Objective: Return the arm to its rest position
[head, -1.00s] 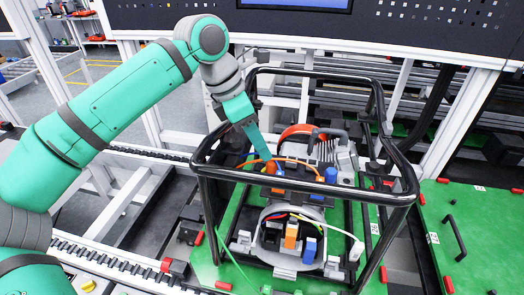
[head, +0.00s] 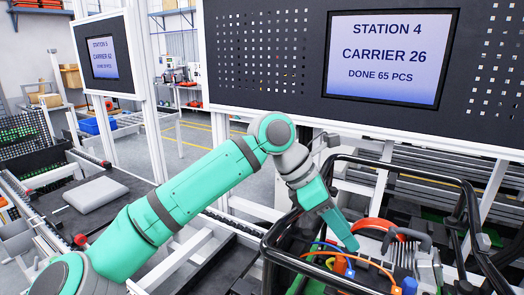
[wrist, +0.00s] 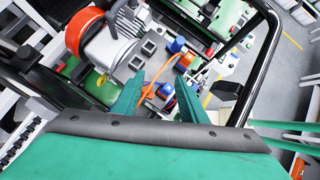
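My green gripper (head: 350,243) hangs down inside the black tube frame (head: 400,165) of the pallet load, at the lower right of the head view. In the wrist view its two green fingers (wrist: 158,92) stand apart. An orange cable (wrist: 170,72) and a blue and orange connector (wrist: 166,93) show between and beyond them; I see nothing clamped. In the head view the fingertips are just above an orange connector (head: 350,272); whether they touch it I cannot tell. My arm reaches across from the lower left, bent at the elbow.
The frame's black bars pass close around my gripper. A grey finned unit with an orange-red ring (head: 378,226) sits inside it. A dark panel with a screen (head: 390,58) reading "STATION 4, CARRIER 26" stands behind. Conveyor rails run at the left, with a grey block (head: 96,194) there.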

